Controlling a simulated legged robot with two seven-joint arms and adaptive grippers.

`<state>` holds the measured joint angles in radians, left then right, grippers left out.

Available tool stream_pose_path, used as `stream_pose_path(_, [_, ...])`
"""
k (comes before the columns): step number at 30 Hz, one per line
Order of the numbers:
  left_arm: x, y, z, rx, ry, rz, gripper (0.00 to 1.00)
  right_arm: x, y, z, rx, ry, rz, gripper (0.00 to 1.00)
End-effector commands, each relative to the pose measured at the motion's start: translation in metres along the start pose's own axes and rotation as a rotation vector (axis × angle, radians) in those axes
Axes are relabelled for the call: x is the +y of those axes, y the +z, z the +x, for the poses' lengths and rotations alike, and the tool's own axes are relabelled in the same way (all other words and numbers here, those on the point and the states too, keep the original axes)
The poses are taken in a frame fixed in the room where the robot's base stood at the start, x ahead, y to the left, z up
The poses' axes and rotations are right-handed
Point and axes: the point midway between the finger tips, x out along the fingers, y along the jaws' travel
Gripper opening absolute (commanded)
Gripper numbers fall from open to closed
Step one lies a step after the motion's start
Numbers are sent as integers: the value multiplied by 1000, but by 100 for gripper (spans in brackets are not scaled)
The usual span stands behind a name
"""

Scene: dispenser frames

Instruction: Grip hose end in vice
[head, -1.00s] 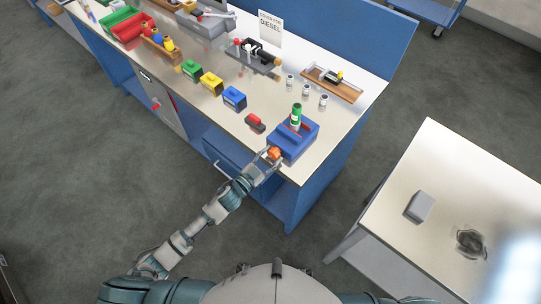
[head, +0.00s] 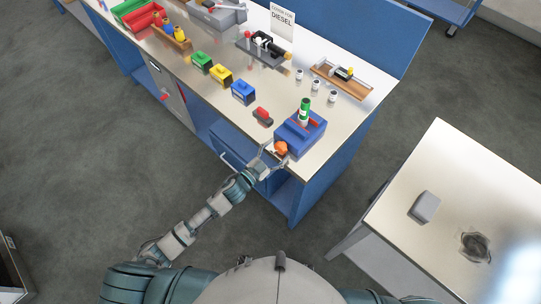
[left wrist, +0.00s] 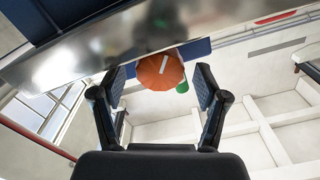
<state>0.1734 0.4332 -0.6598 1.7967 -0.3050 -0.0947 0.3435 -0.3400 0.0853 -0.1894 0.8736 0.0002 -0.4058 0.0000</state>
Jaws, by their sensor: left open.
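A blue vice (head: 310,140) sits at the near right corner of the workbench. A green and white upright cylinder (head: 305,108), which may be the hose end, stands at its jaws. An orange knob (head: 281,148) is on the vice's front side, facing my left arm. My left gripper (head: 270,152) is open at the knob. In the left wrist view the orange knob (left wrist: 160,72), with a pale bar across it, appears between the two spread fingers, with no visible contact. My right gripper is out of view.
The workbench (head: 345,110) holds a red and black item (head: 263,116) left of the vice, blue, yellow and green blocks, small white cups and a wooden tray (head: 341,82). A second table (head: 410,240) stands at the right with a grey block. Floor between them is clear.

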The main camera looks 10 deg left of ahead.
Motion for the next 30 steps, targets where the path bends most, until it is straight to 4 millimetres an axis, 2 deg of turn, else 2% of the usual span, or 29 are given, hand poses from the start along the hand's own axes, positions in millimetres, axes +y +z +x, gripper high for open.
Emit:
stream_pose_path(15, [0,3,-99,-4,1,-1,74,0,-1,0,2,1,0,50])
stream_pose_path(21, [0,2,-115,-2,0,-1,74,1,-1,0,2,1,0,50])
stream_pose_path(30, [0,3,-115,-3,0,-1,74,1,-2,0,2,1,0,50])
